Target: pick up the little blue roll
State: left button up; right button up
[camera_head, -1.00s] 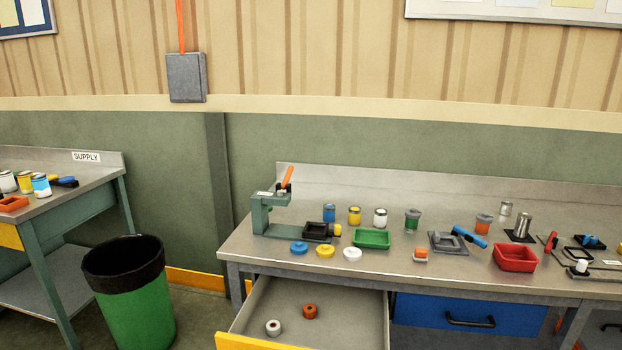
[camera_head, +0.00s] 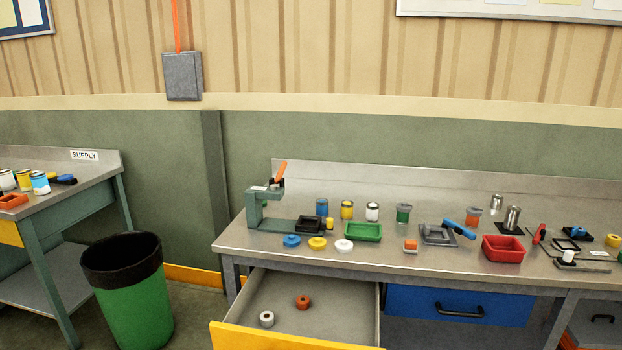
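No blue roll stands out for certain. A small blue thing (camera_head: 578,231) sits on a black piece at the right end of the workbench, too small to make out. A low round blue piece (camera_head: 291,240) lies at the bench's front left, beside similar yellow (camera_head: 317,243) and white (camera_head: 343,246) ones; they look like lids. The open drawer (camera_head: 345,318) below holds a white roll (camera_head: 267,319) and an orange roll (camera_head: 302,302). Neither of my grippers is in view.
The workbench (camera_head: 400,262) also carries a green press (camera_head: 256,208), jars, a green tray (camera_head: 363,232) and a red tray (camera_head: 502,249). A blue drawer (camera_head: 455,305) is shut. A green bin (camera_head: 131,300) stands on the floor between the bench and the supply table (camera_head: 95,167).

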aim_at(582, 231)
jog(key=z, duration=1.45)
jog(key=i+l+u, duration=0.15)
jog(key=i, duration=0.3)
jog(key=i+l+u, duration=0.15)
jog(key=i, duration=0.35)
jog(key=i+l+u, duration=0.15)
jog(key=i, duration=0.3)
